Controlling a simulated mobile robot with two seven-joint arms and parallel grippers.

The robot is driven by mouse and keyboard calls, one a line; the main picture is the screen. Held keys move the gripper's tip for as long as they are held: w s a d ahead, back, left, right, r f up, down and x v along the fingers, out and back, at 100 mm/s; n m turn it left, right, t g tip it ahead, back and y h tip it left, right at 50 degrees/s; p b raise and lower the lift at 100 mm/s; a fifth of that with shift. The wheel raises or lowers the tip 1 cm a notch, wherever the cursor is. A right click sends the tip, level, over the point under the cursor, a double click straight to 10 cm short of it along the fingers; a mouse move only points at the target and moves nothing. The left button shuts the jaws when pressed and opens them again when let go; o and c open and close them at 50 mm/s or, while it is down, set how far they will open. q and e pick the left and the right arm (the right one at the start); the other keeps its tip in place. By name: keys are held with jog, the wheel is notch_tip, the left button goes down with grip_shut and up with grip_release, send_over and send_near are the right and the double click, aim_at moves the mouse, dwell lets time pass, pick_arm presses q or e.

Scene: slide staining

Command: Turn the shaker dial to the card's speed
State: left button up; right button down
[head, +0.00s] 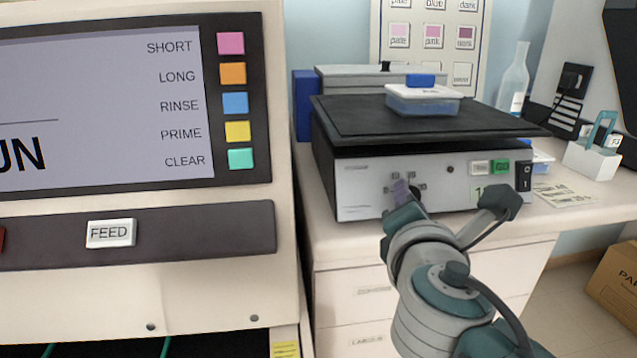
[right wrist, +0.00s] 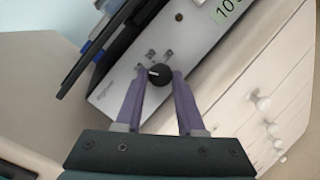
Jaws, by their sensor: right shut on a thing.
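The shaker (head: 360,180) stands on the bench with a flat black platform on top. Its dial (right wrist: 159,74) is a small black knob with a white mark, which points toward the left in the right wrist view. Small printed marks surround the dial. My right gripper (right wrist: 158,79) is shut on the dial, one purple finger on each side. In the head view my right gripper (head: 402,192) hides most of the dial. A green display (right wrist: 228,9) starting with "10" is partly visible. A pale card (head: 563,194) lies right of the shaker; its text is unreadable. My left gripper is not in view.
The green button (head: 501,167) and black switch (head: 523,176) are on the shaker's front right. A large machine (head: 150,300) with a screen stands close on the left. A white rack (head: 592,160) stands at right.

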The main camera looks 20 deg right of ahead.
dwell(0.4)
jog(key=c, duration=0.5)
grip_release()
jog(key=v, duration=1)
